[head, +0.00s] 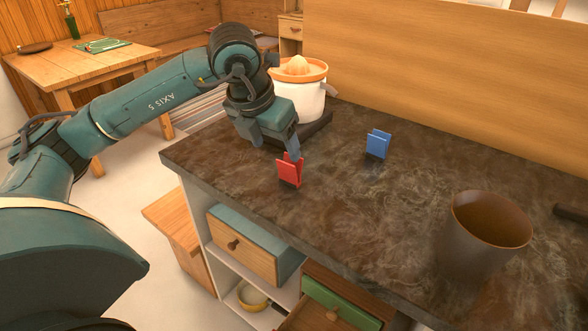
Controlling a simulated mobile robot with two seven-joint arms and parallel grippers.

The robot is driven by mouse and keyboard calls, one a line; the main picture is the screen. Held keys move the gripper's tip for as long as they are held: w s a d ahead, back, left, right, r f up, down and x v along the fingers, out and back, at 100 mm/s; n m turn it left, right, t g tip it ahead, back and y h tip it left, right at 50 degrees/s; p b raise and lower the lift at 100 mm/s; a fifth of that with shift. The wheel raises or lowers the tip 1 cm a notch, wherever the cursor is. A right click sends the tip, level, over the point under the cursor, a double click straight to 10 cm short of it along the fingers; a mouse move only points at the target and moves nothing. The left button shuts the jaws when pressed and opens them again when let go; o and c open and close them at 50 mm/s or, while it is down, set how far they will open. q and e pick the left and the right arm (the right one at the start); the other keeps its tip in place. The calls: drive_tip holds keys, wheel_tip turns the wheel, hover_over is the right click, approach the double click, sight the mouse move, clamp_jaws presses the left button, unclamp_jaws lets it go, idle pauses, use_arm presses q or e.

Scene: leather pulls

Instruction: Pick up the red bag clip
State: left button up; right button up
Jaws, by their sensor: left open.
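The red bag clip (288,172) stands upright on the dark stone counter (345,200), near its front left edge. My left gripper (275,150) is open, with its fingers pointing down just above and behind the clip. One fingertip overlaps the top of the clip in the head view. I cannot tell whether it touches. Nothing shows between the fingers. My right gripper is not in view.
A blue clip (378,143) stands further back on the counter. A white and orange juicer (299,92) stands behind my left gripper. A brown cup (485,235) is at the right. Drawers (243,245) sit below the counter. The counter between the clips is clear.

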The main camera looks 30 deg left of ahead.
sight(285, 164)
use_arm(q)
drive_tip(key=x, duration=0.8)
drive_tip(key=shift+d+f+p, duration=0.3)
drive_tip(key=shift+c, duration=0.5)
drive_tip(key=c, duration=0.9)
drive_tip(key=shift+r, duration=0.1)
drive_tip(key=shift+c, duration=0.2)
